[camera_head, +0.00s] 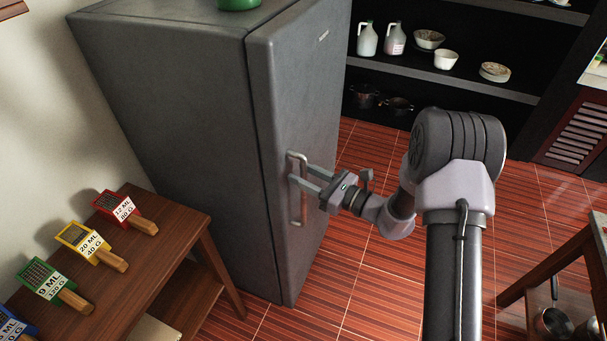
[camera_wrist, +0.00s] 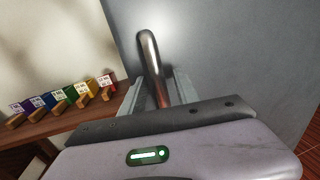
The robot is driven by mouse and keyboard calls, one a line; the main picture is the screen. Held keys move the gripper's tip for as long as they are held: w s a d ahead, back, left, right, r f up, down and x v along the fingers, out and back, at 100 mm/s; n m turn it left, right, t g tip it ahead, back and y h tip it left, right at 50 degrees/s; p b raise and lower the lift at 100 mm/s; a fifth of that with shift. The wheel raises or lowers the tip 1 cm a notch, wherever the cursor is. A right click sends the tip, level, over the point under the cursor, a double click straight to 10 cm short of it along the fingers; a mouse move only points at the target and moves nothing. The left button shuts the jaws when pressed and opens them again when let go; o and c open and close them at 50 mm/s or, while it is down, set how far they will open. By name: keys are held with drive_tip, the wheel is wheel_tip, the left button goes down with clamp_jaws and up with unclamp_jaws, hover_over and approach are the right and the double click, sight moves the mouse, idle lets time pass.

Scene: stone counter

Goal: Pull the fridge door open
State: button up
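The grey fridge (camera_head: 185,90) stands upright at the left in the head view. Its door (camera_head: 300,85) faces right and looks closed against the body. A metal bar handle (camera_head: 298,213) is mounted vertically on the door near its left edge. My gripper (camera_head: 305,179) is at the handle, with one finger on each side of the bar. In the wrist view the handle (camera_wrist: 149,52) runs down between the two fingers (camera_wrist: 160,88), with gaps beside it. The gripper looks open around the handle; the lower part of the bar is hidden by my gripper there.
A wooden side table (camera_head: 165,250) with several coloured, labelled wooden-handled items stands left of the fridge. Dark shelves (camera_head: 450,75) with jugs and bowls are behind. Another table (camera_head: 550,265) is at the right. The tiled floor (camera_head: 370,275) before the door is clear apart from my arm.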

drive_tip(key=shift+a, duration=0.1)
clamp_jaws()
idle(1.4)
